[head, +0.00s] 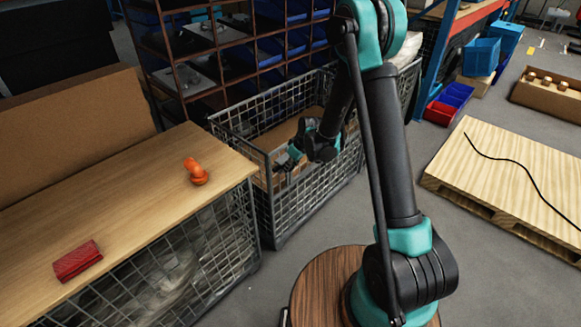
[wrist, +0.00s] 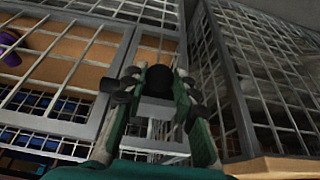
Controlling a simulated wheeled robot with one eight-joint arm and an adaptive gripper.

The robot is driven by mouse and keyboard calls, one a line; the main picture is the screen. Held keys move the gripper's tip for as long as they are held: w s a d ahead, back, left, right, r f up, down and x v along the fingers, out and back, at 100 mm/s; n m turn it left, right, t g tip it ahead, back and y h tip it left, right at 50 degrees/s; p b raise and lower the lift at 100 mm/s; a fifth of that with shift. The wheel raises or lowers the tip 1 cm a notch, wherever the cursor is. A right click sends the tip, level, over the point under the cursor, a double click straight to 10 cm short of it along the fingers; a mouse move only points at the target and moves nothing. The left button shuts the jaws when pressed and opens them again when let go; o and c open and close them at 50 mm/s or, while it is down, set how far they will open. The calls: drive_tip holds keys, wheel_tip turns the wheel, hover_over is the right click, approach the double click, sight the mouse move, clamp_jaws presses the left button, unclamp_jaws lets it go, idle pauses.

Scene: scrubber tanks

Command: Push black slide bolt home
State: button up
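In the wrist view a dark rounded piece (wrist: 158,80), which looks like the knob of the black slide bolt, shows between my fingertips in front of the grey mesh frame. I cannot tell whether it touches the fingers, and the rest of the bolt is hidden. My gripper (wrist: 159,88) has its fingers apart, one on each side of this piece. In the head view my gripper (head: 284,160) is at the near left upper edge of the wire mesh cage (head: 300,203). The bolt cannot be made out there.
A wooden-topped bench (head: 130,205) stands left of the cage, with an orange elbow piece (head: 196,171) and a red block (head: 77,262) on it. A rusty rack (head: 165,55) with blue bins is behind. A pallet (head: 500,172) lies right, with bare floor before it.

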clamp_jaws()
drive_tip(key=shift+w+d, duration=0.85)
drive_tip(key=shift+w, duration=0.3)
drive_tip(key=o, duration=0.6)
unclamp_jaws()
drive_tip(key=v, duration=1.2)
